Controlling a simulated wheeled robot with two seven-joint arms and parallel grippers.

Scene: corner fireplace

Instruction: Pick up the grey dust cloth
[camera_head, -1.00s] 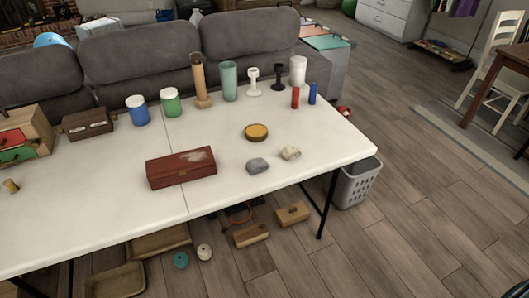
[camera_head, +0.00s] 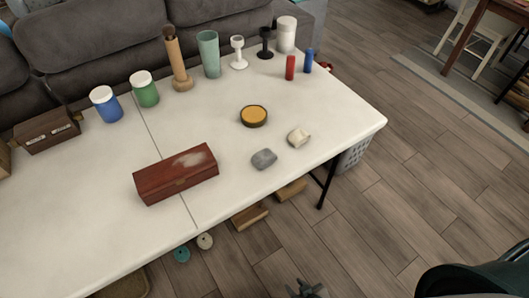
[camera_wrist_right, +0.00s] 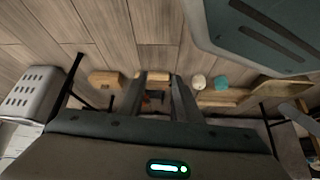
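The grey dust cloth (camera_head: 264,159) is a small crumpled lump near the front edge of the white table (camera_head: 330,130), right of a red-brown box. A cream cloth-like lump (camera_head: 299,137) lies just to its right, apart from it. My right gripper (camera_head: 307,290) shows at the bottom edge of the head view, in front of the table and well short of the cloth. In the right wrist view its two fingers (camera_wrist_right: 160,80) stand apart with floor and under-table things beyond them; it is empty. The cloth does not show there. My left gripper is not in view.
The worn box (camera_head: 177,173) and a round yellow-topped tin (camera_head: 254,116) are near the cloth. Jars, a tall wooden piece (camera_head: 177,60), a green cup (camera_head: 209,54), goblets and red and blue cylinders stand behind. A grey basket (camera_wrist_right: 32,93) is under the table end.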

